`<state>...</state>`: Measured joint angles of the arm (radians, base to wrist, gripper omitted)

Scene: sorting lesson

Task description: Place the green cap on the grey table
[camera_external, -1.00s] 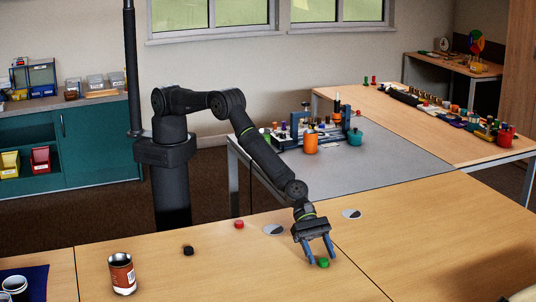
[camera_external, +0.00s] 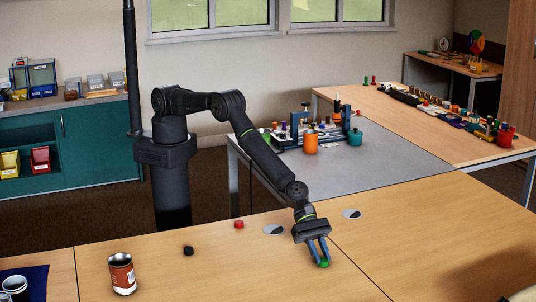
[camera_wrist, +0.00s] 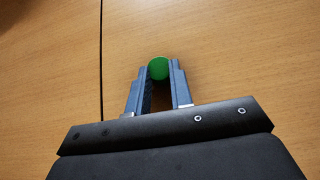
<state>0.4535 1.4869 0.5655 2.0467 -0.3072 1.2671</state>
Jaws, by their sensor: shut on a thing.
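The green cap (camera_external: 324,264) is at the wooden table, between the tips of my gripper (camera_external: 319,260). In the wrist view the round green cap (camera_wrist: 158,68) sits between the two blue fingers of my gripper (camera_wrist: 158,72), which are shut on it. It appears to be on or very close to the wooden surface. The grey table (camera_external: 395,165) stands behind the wooden table to the right, its near part bare.
On the wooden table are a red cap (camera_external: 239,225), a black cap (camera_external: 188,250) and a brown-labelled can (camera_external: 122,274). A rack with bottles (camera_external: 305,135), an orange bottle (camera_external: 310,142) and a teal pot (camera_external: 355,137) stand on the grey table's far side.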

